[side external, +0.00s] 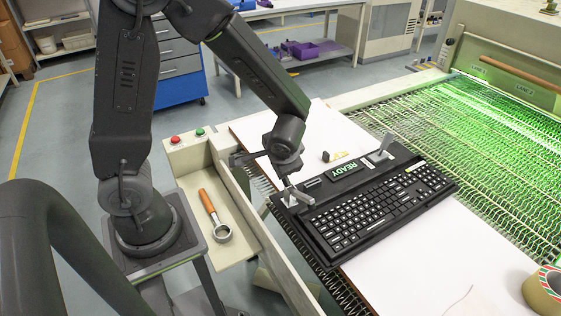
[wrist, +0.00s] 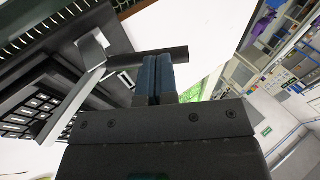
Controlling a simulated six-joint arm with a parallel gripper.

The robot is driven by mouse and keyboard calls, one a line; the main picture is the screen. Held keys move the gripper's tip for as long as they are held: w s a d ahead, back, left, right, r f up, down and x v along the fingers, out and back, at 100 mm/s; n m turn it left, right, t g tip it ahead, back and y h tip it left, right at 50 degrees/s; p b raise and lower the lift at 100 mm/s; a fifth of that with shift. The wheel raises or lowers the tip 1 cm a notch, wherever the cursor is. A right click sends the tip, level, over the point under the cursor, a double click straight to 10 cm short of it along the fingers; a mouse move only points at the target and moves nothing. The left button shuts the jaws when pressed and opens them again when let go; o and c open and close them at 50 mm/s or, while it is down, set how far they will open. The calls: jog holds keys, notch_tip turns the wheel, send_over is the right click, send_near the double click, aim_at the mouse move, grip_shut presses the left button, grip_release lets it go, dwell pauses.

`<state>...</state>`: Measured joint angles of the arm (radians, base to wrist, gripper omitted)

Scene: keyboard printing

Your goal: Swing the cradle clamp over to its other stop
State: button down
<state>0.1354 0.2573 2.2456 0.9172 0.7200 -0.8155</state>
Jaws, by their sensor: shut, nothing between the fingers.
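A black keyboard (side external: 385,205) lies in a dark cradle with a green READY display (side external: 345,169). A grey clamp (side external: 297,196) stands at the cradle's left end, and a similar upright grey piece (side external: 381,150) stands toward its far right end. My gripper (side external: 288,182) is right at the left-end clamp. In the wrist view my gripper (wrist: 158,60) is shut, its blue fingertips together against or just over the clamp's dark bar (wrist: 130,60); I cannot tell whether they touch. The clamp's silver arm (wrist: 88,78) shows left of the fingers, with part of the keyboard (wrist: 22,110) beyond.
A white board (side external: 430,255) lies under the cradle. A green-lit wire conveyor (side external: 485,120) runs behind it. A tape roll (side external: 545,290) sits at front right. A wooden-handled tool (side external: 213,212) lies in the side tray beside my base. Red and green buttons (side external: 187,136) are near the tray.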

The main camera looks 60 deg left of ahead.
jog(key=shift+a+f+h, duration=0.15)
jog(key=shift+a+h, duration=0.1)
jog(key=shift+h, duration=0.15)
jog(key=shift+a+f, duration=0.75)
jog(key=shift+f, duration=0.05)
jog(key=shift+a+f+h, duration=0.35)
jog(key=shift+f+h, duration=0.1)
jog(key=shift+h, duration=0.35)
jog(key=shift+x, duration=0.75)
jog(key=shift+s+f, duration=0.2)
jog(key=shift+f, duration=0.05)
jog(key=shift+r, duration=0.1)
notch_tip(320, 180, up, 13)
jog(key=s+a, duration=0.3)
jog(key=s+d+r+t+h, duration=0.3)
jog(key=s+d+r, duration=0.4)
jog(key=d, duration=0.5)
notch_tip(320, 180, up, 2)
jog(key=shift+s+r+n+h, duration=0.1)
jog(key=shift+s+n+h, duration=0.2)
jog(key=shift+s, duration=0.05)
